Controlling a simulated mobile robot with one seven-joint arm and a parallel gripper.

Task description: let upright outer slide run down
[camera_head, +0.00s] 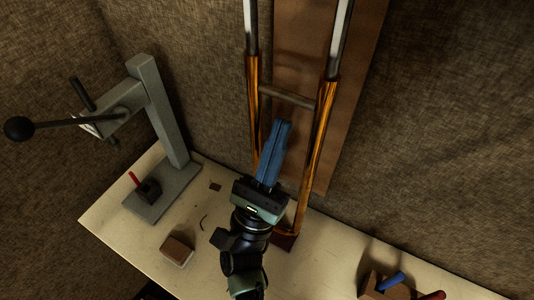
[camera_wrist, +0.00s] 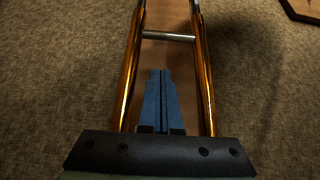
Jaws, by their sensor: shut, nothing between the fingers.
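The outer slide (camera_head: 316,150) is a pair of brass tubes standing upright against a brown board, joined by a grey crossbar (camera_head: 287,97). Silver inner tubes (camera_head: 337,38) come out of its top. Its lower end is near the bench top, partly behind my arm. In the wrist view the brass tubes (camera_wrist: 205,75) run up on both sides, with the crossbar (camera_wrist: 168,36) ahead. My gripper (camera_head: 283,124) has blue fingers, shut and empty. In the wrist view the fingertips (camera_wrist: 159,72) point toward the crossbar, between the tubes, with a visible gap below it.
A grey arbor press (camera_head: 165,110) with a black-knobbed lever stands at the left of the bench (camera_head: 325,262). A small brown-topped block (camera_head: 177,250) lies in front of it. A wooden holder with blue and red handles (camera_head: 385,284) sits at the lower right. The brown board (camera_head: 350,60) stands behind the slide.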

